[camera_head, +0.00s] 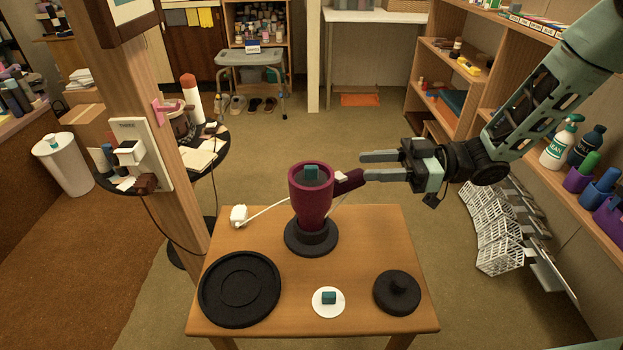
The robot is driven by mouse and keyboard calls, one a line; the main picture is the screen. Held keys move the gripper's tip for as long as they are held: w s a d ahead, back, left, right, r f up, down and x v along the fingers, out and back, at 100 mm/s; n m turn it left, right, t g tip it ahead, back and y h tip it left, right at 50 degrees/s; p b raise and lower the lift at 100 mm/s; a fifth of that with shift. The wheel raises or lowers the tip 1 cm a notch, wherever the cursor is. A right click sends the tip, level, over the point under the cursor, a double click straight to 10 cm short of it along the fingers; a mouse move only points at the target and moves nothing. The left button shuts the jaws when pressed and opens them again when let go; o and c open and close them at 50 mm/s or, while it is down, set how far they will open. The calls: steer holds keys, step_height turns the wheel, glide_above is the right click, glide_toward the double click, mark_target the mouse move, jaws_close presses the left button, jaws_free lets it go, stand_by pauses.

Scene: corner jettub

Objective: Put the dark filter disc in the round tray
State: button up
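A dark round disc (397,293) with a small raised knob lies flat at the front right of the wooden table; it is the likeliest filter disc. A wide black round tray (208,291) with a raised rim and a ringed floor lies at the front left, and it looks empty. The disc is well below and nearer the camera than my gripper.
A white disc (329,313) bearing a teal block (329,297) lies between tray and dark disc. A white plug (239,214) with a cord lies at the back left.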

mark_target(311, 167)
steer(key=shift+w+a+f+b, duration=0.1)
steer(key=shift+a+b, duration=0.85)
steer(key=shift+a, duration=5.15)
steer(key=shift+c, duration=0.4)
jaws_close()
